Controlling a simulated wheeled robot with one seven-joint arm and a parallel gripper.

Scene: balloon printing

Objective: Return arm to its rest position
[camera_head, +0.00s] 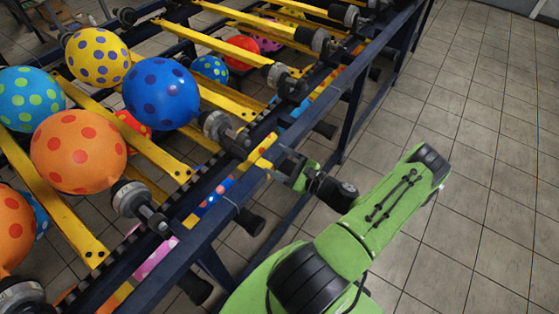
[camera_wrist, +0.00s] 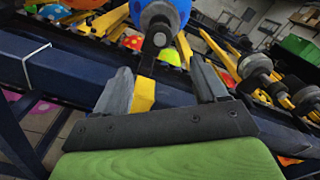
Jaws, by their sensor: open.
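My green arm (camera_head: 375,225) reaches out from the bottom of the head view and bends back toward the conveyor frame. My gripper (camera_head: 285,168) is at the dark blue side rail (camera_head: 225,200); its fingertips are hard to make out there. In the wrist view my gripper (camera_wrist: 163,85) is open, with two grey fingers well apart and nothing held. A black and grey balloon holder (camera_wrist: 158,28) and a yellow bar (camera_wrist: 144,95) show beyond and between the fingers. I cannot tell whether the fingers touch the rail.
Blue (camera_head: 162,93), orange (camera_head: 78,151) and yellow (camera_head: 98,56) dotted balloons sit on holders along the rack. Yellow bars (camera_head: 215,43) span the rack. Black knobs (camera_head: 249,221) stick out from its near side. The tiled floor (camera_head: 490,140) to the right is clear.

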